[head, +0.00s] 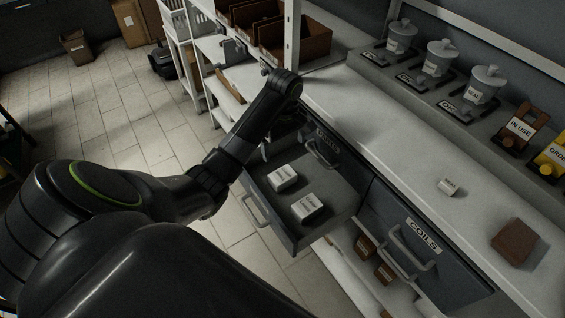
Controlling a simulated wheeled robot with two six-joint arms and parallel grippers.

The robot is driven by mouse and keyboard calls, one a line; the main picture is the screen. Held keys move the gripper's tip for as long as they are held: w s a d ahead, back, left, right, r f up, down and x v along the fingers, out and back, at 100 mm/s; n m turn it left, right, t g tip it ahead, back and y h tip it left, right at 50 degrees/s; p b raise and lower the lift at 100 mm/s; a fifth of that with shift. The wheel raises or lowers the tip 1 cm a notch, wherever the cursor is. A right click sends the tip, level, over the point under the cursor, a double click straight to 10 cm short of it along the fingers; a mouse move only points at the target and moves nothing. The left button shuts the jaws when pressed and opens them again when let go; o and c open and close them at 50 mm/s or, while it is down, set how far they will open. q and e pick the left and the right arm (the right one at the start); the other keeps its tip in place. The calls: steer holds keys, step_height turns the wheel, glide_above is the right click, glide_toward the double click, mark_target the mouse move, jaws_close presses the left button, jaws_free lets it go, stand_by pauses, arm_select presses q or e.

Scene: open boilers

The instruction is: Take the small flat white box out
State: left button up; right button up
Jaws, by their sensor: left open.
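Two small flat white boxes with printed labels lie in an open grey drawer (262,192) under the counter. One white box (283,178) lies farther back and left, the other white box (308,208) nearer and right. I cannot tell which one the task names. My left arm reaches in from the left over the drawer's left side. My left gripper (284,84) is beyond the boxes, near the counter's edge. It is open and apart from both boxes; its fingers are hard to make out. My right gripper is not in view.
The drawer labelled COILS (424,236) beside it looks shut. On the white counter (385,140) are a small white block (448,187) and a brown block (515,241). Labelled canisters (438,60) stand at the back. Brown bins (295,38) sit on a shelf. The tiled floor at left is open.

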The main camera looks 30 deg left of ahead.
arm_select(q)
steer(key=b, duration=0.9)
glide_toward(282, 175)
steer(key=f, duration=0.5)
steer(key=shift+w+d+f, duration=0.1)
steer(key=shift+w+d, duration=0.05)
steer(key=shift+w, duration=0.15)
steer(key=shift+s+f+b, duration=0.15)
steer(key=shift+f+b, duration=0.5)
steer(key=shift+f, duration=0.15)
step_height(282, 175, down, 3)
steer(key=shift+f+b, duration=0.2)
steer(key=shift+b, duration=0.4)
steer(key=c, duration=1.1)
